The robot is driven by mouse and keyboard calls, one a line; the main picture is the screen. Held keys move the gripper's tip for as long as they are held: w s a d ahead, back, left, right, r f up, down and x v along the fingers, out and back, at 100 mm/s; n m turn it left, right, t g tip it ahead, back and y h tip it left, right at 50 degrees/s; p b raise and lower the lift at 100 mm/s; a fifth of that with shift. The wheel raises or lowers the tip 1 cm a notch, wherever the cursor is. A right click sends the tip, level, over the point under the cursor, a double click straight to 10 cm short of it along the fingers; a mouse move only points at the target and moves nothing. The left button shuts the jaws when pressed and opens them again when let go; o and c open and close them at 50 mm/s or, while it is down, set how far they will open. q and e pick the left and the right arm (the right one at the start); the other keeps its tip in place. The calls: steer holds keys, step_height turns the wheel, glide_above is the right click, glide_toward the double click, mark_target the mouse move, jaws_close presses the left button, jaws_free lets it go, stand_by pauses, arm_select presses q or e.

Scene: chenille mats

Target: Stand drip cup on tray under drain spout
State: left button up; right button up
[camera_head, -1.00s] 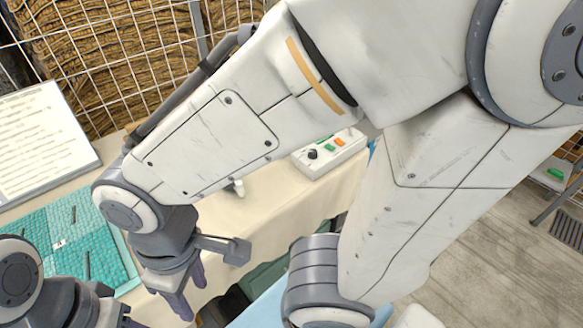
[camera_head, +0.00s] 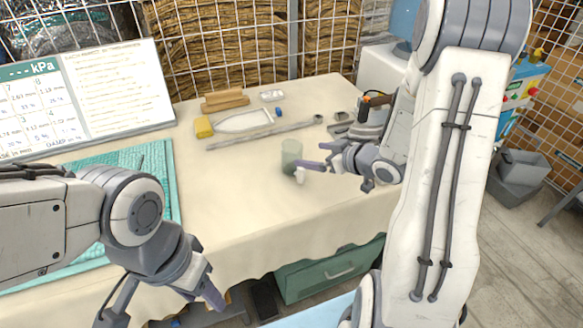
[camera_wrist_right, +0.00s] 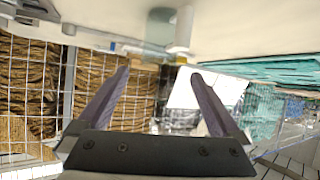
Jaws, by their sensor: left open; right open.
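A translucent greenish cup (camera_head: 291,155) stands upright on the cream-covered table; I take it for the drip cup. A small white piece (camera_head: 300,175) is at its near side. My right gripper (camera_head: 307,164) is open, its fingers pointing left toward the cup. In the right wrist view the cup (camera_wrist_right: 158,32) and the white piece (camera_wrist_right: 184,28) show beyond the open fingertips (camera_wrist_right: 158,74), with nothing held. I cannot tell from the head view whether a finger touches the cup. My left gripper (camera_head: 208,292) is low near the table's front edge. I cannot clearly identify the tray or drain spout.
A long grey rod (camera_head: 265,133), yellow block (camera_head: 204,127) and wooden block (camera_head: 225,99) lie behind the cup. A teal mat (camera_head: 155,165) and panel board (camera_head: 130,90) are at left. A white box (camera_head: 382,70) stands back right. Cloth (camera_head: 235,195) left of the cup is bare.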

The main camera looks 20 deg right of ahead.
mark_target(285, 147)
steer(key=shift+t+y, duration=0.4)
steer(key=shift+y, duration=0.1)
steer(key=x, duration=0.9)
steer(key=shift+w+d+f, duration=0.1)
steer(key=shift+w+d, duration=0.05)
steer(key=shift+w, duration=0.15)
steer(key=c, duration=1.4)
